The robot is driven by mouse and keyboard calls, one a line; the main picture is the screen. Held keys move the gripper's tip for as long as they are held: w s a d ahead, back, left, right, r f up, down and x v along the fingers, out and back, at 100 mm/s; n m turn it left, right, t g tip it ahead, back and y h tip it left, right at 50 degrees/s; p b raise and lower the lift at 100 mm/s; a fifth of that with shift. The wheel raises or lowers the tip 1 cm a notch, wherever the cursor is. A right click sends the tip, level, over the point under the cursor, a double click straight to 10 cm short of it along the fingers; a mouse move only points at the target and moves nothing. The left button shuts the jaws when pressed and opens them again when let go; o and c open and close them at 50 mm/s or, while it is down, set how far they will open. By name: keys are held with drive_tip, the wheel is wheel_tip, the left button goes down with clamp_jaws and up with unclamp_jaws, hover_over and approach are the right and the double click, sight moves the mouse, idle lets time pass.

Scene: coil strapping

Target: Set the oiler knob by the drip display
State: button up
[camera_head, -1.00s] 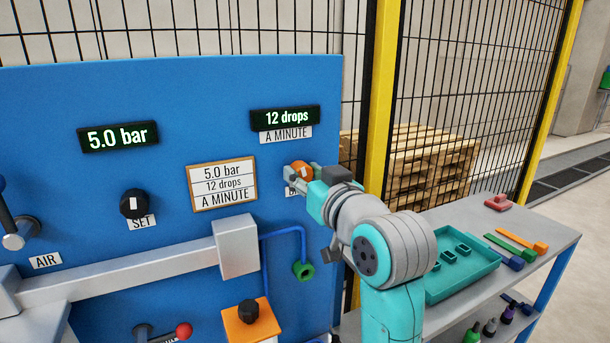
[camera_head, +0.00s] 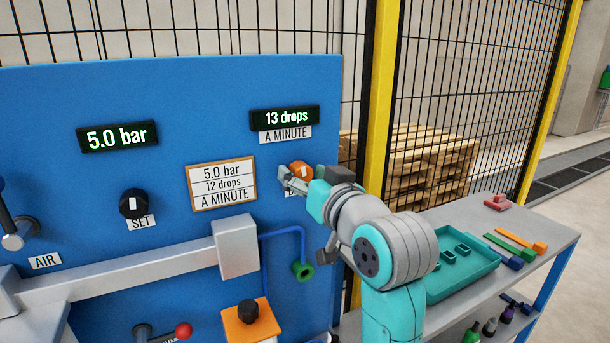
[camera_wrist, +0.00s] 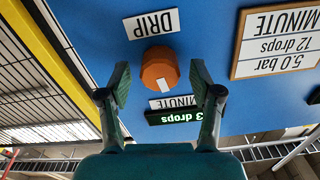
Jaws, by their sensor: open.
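The orange oiler knob (camera_head: 302,170) with a white pointer mark sits on the blue panel, below the drip display (camera_head: 284,118), which reads 13 drops. The knob also shows in the wrist view (camera_wrist: 160,69), upside down, beside the DRIP label (camera_wrist: 151,24). My gripper (camera_head: 288,181) is open in front of the knob. In the wrist view its two fingers (camera_wrist: 159,85) stand apart on either side of the knob, and neither seems to touch it. The note card (camera_head: 221,184) reads 5.0 bar and 12 drops a minute. In the head view my gripper partly hides the label below the knob.
A black SET knob (camera_head: 133,203) sits under a display reading 5.0 bar (camera_head: 118,136). A grey box (camera_head: 235,247) and a blue hose (camera_head: 283,231) are below the card. A side table at right holds a teal tray (camera_head: 459,280).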

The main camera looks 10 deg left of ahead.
drive_tip(key=v, duration=1.1)
drive_tip(key=shift+s+d, duration=0.25)
drive_tip(key=shift+s, duration=0.05)
drive_tip(key=s+d+f+m+h, duration=0.2)
drive_tip(key=s+d+f, duration=0.15)
drive_tip(key=f, duration=0.75)
drive_tip(key=s+d+f+m+t+h, duration=0.15)
drive_tip(key=d+f, duration=0.25)
drive_tip(key=f, duration=0.6)
drive_tip(key=s+d+f+m+h, duration=0.2)
drive_tip(key=s+d+f+h, duration=0.15)
drive_tip(key=f, duration=0.75)
drive_tip(key=s+d+f+h, duration=0.1)
drive_tip(key=s+d+f, duration=0.2)
drive_tip(key=s+f, duration=0.3)
drive_tip(key=s+d+f+h, duration=0.1)
drive_tip(key=s+d+f, duration=0.2)
drive_tip(key=s, duration=0.6)
drive_tip(key=s+d+g+h, duration=0.1)
drive_tip(key=s+d, duration=0.1)
drive_tip(key=s, duration=1.4)
drive_tip(key=shift+s+d+f+g, duration=0.15)
drive_tip(key=shift+d+f+g, duration=0.15)
drive_tip(key=shift+g, duration=0.05)
